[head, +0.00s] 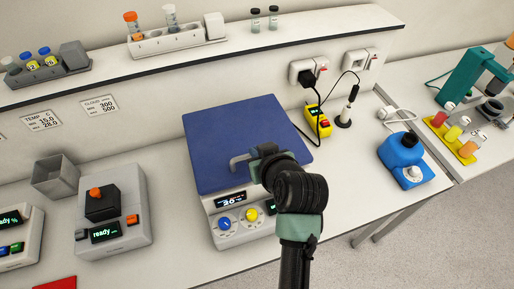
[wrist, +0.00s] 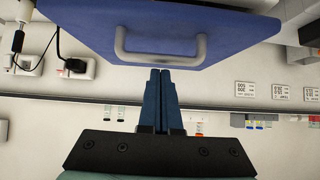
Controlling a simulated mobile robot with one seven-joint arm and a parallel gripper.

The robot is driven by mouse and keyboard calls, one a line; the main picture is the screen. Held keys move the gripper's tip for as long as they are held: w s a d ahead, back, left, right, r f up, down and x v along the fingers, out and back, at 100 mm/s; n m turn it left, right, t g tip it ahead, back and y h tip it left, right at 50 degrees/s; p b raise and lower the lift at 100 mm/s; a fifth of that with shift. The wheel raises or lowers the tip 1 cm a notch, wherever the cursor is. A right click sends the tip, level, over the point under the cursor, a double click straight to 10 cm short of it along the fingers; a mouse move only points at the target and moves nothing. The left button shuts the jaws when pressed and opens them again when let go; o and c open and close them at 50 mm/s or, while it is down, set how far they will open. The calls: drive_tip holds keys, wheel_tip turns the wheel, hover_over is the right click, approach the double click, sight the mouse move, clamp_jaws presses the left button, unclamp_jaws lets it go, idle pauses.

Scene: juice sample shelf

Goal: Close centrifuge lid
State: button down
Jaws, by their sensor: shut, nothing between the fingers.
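The centrifuge has a white body (head: 243,222) with a small display and a blue and a yellow knob on its front. Its blue lid (head: 235,130) spreads over the top of the body; I cannot tell whether it is fully down. A grey bar handle (head: 238,166) sits near the lid's front edge. In the wrist view the lid (wrist: 160,22) and handle (wrist: 160,58) fill the upper middle. My gripper (wrist: 160,72) is shut and empty, its fingertips close to the handle; contact is unclear. In the head view my wrist hides the fingers and part of the handle.
A grey device (head: 128,222) with a black block stands left of the centrifuge. A shelf (head: 120,62) runs behind. Bench right of the centrifuge is mostly clear.

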drive_tip(key=shift+f, duration=0.1)
drive_tip(key=shift+s+f+b, duration=0.15)
drive_tip(key=shift+f+b, duration=0.65)
drive_tip(key=shift+b, duration=0.3)
drive_tip(key=shift+s+f+t+b, duration=0.2)
drive_tip(key=shift+f+t+b, duration=0.2)
drive_tip(key=shift+f+b, duration=0.55)
drive_tip(key=shift+s+d+r+b, duration=0.1)
drive_tip(key=shift+d+r+b, duration=0.05)
drive_tip(key=shift+b, duration=0.4)
drive_tip(key=shift+r, duration=0.1)
